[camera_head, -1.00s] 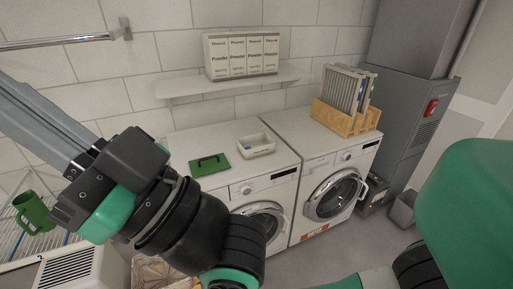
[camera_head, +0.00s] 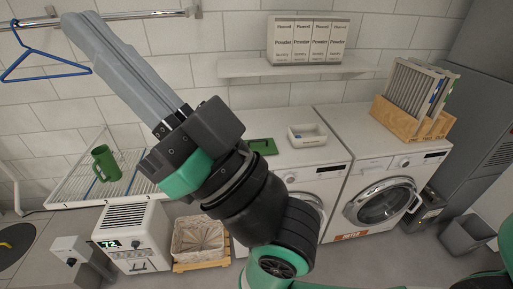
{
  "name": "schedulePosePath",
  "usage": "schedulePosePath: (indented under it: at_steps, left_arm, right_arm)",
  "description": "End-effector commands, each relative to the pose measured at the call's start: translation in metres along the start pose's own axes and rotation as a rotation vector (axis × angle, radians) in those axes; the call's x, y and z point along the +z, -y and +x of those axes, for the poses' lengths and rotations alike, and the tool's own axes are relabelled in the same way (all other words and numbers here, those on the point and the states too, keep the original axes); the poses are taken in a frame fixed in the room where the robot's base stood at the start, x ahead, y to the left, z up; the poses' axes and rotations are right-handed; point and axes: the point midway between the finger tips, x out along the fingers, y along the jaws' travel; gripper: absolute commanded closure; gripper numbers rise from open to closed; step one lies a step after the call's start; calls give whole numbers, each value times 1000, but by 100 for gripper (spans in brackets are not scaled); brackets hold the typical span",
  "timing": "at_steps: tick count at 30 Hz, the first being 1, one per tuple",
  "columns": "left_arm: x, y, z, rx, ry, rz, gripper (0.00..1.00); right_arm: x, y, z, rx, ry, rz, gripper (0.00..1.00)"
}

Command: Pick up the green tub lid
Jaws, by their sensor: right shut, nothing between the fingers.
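The green tub lid (camera_head: 264,147) is a flat green plate with a dark handle on top. It lies on the left white washing machine, partly hidden behind my right arm. My right gripper (camera_head: 84,24) has its long grey fingers pointing up and left, in front of the tiled wall. The fingers are closed together with nothing between them. The gripper is well to the left of the lid and apart from it. My left gripper is not in view.
A white open box (camera_head: 308,138) sits right of the lid. A shelf (camera_head: 240,68) holds powder boxes (camera_head: 308,40). A wooden rack (camera_head: 410,119) stands on the right machine. At left are a green mug (camera_head: 104,162) on a drying rack, a blue hanger (camera_head: 45,66) and a dehumidifier (camera_head: 130,236).

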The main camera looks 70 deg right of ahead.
Motion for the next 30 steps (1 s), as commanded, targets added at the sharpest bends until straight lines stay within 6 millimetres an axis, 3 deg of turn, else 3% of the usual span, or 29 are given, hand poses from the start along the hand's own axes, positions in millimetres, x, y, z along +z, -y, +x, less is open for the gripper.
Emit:
schedulePosePath:
  at_steps: [7,15,25,29,30]
  left_arm:
    - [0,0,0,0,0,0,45]
    - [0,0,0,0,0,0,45]
    - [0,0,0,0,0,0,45]
    - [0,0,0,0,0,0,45]
    - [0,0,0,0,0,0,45]
  right_arm:
    - [0,0,0,0,0,0,98]
    - [0,0,0,0,0,0,52]
    - [0,0,0,0,0,37,52]
    - [3,0,1,2,9,217,52]
    - [15,-1,5,9,41,301,52]
